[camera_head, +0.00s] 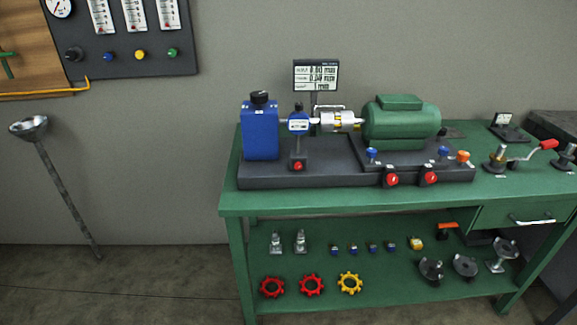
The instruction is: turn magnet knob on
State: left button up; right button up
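A blue-faced gauge (298,122) stands on a short post on the dark baseplate (330,176) on the green bench. At the foot of its post is a small dark block with a round red knob (298,166) on its front. The knob's turn position is too small to read. Two larger red knobs, a left one (391,180) and a right one (429,178), are on the baseplate's front edge. No label marks which knob is the magnet knob. Neither of my grippers is in view.
A blue unit (260,133) stands left of the gauge, and a silver coupling (340,121) and green motor (401,122) stand right. A display (315,75) is behind. A red-handled tool (541,146) lies at the right. Floor before the bench (330,205) is open at left.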

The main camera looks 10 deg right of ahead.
aim_at(298, 165)
jog(key=l+u, duration=0.15)
jog(key=l, duration=0.25)
jog(key=i+l+u, duration=0.15)
jog(key=l, duration=0.2)
jog(key=l+u, duration=0.1)
jog(key=l, duration=0.7)
